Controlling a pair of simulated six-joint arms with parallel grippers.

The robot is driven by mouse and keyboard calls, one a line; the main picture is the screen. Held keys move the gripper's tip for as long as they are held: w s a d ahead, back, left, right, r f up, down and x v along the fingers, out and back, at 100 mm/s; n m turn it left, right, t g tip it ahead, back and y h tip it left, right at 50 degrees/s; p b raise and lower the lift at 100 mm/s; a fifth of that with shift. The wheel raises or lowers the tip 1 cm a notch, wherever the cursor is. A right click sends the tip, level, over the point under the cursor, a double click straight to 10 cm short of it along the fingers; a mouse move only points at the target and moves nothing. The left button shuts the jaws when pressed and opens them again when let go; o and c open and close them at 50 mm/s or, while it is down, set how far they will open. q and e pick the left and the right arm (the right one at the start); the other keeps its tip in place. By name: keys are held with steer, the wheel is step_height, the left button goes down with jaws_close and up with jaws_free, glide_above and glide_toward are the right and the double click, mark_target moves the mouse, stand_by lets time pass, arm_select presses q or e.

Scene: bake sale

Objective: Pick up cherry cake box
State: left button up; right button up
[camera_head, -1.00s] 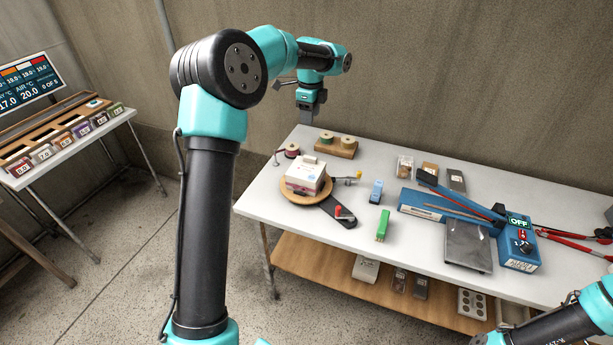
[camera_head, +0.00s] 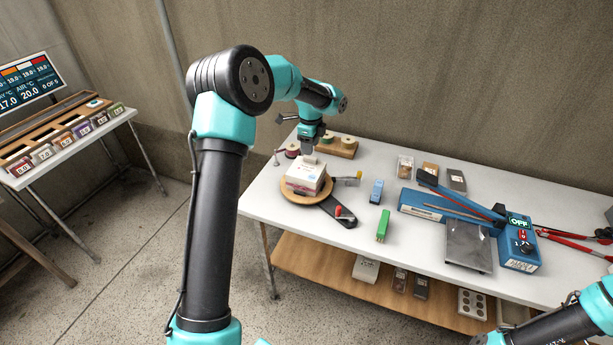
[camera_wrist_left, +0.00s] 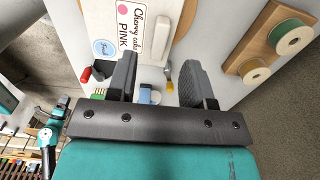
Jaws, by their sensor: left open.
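The cherry cake box (camera_head: 304,180) is white and stands on a round wooden turntable (camera_head: 292,196) at the left of the table. In the left wrist view its top (camera_wrist_left: 108,22) shows a label reading "Cherry cake PINK" and a raised white bar (camera_wrist_left: 152,38). My left gripper (camera_head: 309,152) points down just above the box's top, at the bar. In the left wrist view its two fingers (camera_wrist_left: 160,82) are apart with nothing held between them. From these views I cannot tell whether a finger touches the box. My right gripper is not shown; only part of my right arm appears at lower right.
A wooden block with spools (camera_head: 337,147) sits behind the box. A black arm with a red knob (camera_head: 338,213) lies in front. A blue stapler-like item (camera_head: 376,191) and a green one (camera_head: 383,225) are to the right. A blue sealer (camera_head: 518,250) stands farther right.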

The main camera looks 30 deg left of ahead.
mark_target(310, 157)
arm_select(q)
steer(key=shift+d+f, duration=0.1)
steer(key=shift+f, duration=2.5)
jaws_close()
